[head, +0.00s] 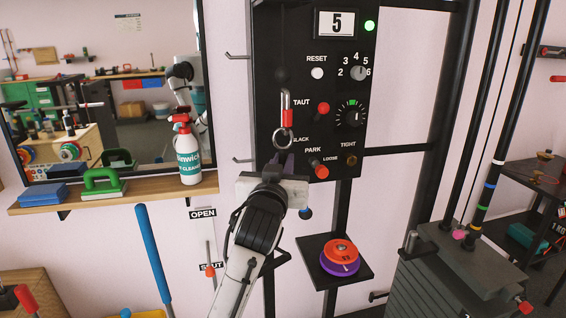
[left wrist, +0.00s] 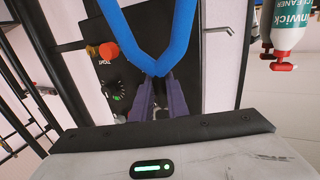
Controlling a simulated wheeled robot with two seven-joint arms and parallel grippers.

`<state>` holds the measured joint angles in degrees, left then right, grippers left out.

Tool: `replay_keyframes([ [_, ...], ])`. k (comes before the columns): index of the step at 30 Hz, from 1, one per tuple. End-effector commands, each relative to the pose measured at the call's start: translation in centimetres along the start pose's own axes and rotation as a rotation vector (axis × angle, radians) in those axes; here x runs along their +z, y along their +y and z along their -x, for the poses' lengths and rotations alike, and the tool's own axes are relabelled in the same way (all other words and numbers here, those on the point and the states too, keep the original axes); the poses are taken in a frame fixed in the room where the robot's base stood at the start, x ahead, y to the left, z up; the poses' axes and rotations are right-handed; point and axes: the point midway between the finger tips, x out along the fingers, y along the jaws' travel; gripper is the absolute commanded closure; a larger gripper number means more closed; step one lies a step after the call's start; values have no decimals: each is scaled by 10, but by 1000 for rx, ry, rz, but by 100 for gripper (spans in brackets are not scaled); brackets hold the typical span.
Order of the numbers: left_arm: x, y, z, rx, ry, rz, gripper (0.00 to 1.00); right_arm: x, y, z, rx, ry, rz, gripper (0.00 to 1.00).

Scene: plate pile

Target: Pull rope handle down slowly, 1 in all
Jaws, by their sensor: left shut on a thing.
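My left gripper (head: 284,163) is in front of the black control panel, just below a metal ring (head: 282,140). The ring hangs from a clip with a red sleeve (head: 287,118). In the left wrist view, blue rope (left wrist: 165,55) makes a V that narrows to my purple fingers (left wrist: 158,88), which are shut on it. In the head view my gripper hides most of the rope handle; a small blue part (head: 305,212) shows just below it. My right gripper is not in view.
The black panel (head: 262,80) carries knobs and a display reading 5. A small black stand (head: 328,275) below holds orange and purple discs (head: 341,252). A weight stack (head: 450,275) stands at right.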

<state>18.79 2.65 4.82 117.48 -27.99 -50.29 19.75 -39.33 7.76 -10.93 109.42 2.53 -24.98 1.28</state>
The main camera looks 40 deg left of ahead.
Motion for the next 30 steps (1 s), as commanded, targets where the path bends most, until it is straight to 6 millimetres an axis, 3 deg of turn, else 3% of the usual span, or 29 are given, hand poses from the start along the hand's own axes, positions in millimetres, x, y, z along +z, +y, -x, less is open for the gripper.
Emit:
replay_keyframes([
  [7,-16,0,-1,-1,-13,-1,100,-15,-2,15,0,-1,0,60],
  [19,-18,0,0,-1,-12,-1,100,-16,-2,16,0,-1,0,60],
  [30,-41,0,0,0,-12,-1,100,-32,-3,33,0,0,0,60],
])
